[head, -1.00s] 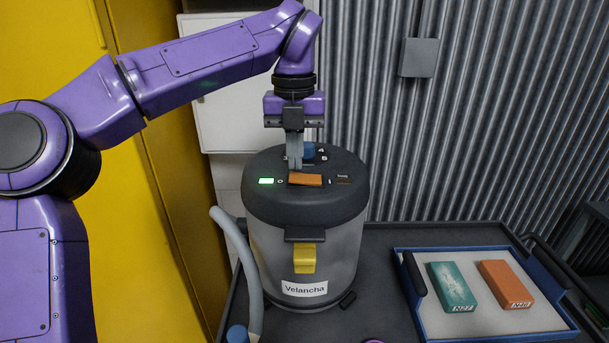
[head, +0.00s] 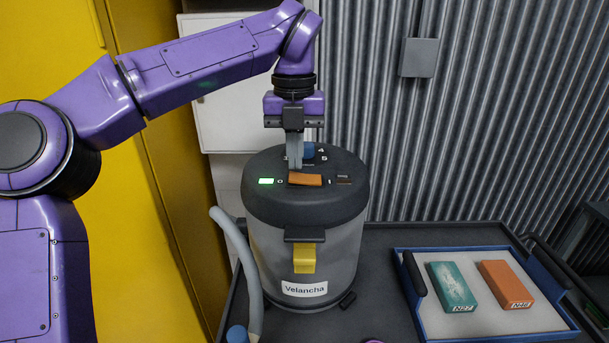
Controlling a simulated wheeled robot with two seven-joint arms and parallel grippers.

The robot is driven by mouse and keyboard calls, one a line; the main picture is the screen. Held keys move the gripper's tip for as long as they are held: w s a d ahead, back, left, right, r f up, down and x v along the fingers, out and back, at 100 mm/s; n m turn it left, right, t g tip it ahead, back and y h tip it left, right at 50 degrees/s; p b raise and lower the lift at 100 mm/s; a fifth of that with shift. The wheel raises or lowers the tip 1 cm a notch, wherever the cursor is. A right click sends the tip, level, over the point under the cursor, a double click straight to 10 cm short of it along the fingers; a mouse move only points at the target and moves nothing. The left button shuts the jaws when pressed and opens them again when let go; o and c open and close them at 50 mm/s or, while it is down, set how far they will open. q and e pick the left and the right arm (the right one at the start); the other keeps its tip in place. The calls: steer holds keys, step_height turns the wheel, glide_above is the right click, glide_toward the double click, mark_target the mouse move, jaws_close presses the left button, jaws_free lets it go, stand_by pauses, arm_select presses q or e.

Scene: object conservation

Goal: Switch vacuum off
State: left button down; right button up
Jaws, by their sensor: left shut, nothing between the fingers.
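The vacuum (head: 306,235) stands upright on a dark cart, with a grey body, dark lid, yellow latch and a "Velancha" label. On its lid is an orange rocker switch (head: 306,180). A green light (head: 266,181) glows on the lid to the left of the switch. My left gripper (head: 294,166) is shut and empty, pointing down at the left end of the switch. Its fingertips are at or just above the switch; I cannot tell whether they touch. A blue knob (head: 309,150) is partly hidden behind the fingers.
A blue-rimmed tray (head: 430,328) on the cart at the right holds a teal block (head: 452,287) and an orange block (head: 506,284). A grey hose (head: 238,262) runs down the vacuum's left side. A corrugated wall and yellow cabinet stand behind.

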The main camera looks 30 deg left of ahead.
mark_target(296, 175)
arm_select(q)
steer(key=shift+f+b, duration=0.85)
steer(key=shift+f, duration=0.15)
stand_by(0.4)
step_height(296, 175, up, 7)
steer(key=p, duration=0.7)
steer(key=shift+r, duration=0.15)
